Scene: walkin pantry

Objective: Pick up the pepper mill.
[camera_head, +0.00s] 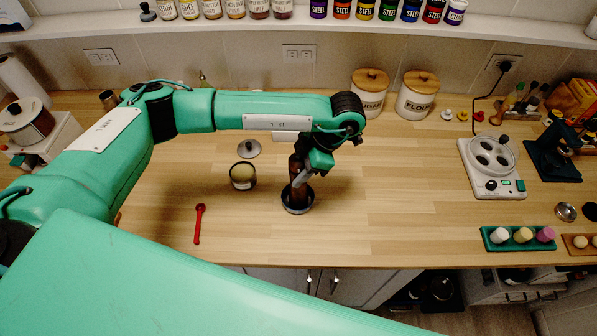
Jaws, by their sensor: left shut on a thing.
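The pepper mill (297,172) is a dark brown, upright turned piece near the middle of the counter. The gripper and wrist hide part of the mill's top. I cannot tell whether the mill's foot touches the dish. My right gripper is not in view.
An open round tin (243,176) and a metal lid (249,149) lie left of the mill. A red spoon (199,223) lies farther left. Sugar (369,93) and flour (416,96) canisters stand behind. A white appliance (492,168) stands right. The counter between the mill and appliance is clear.

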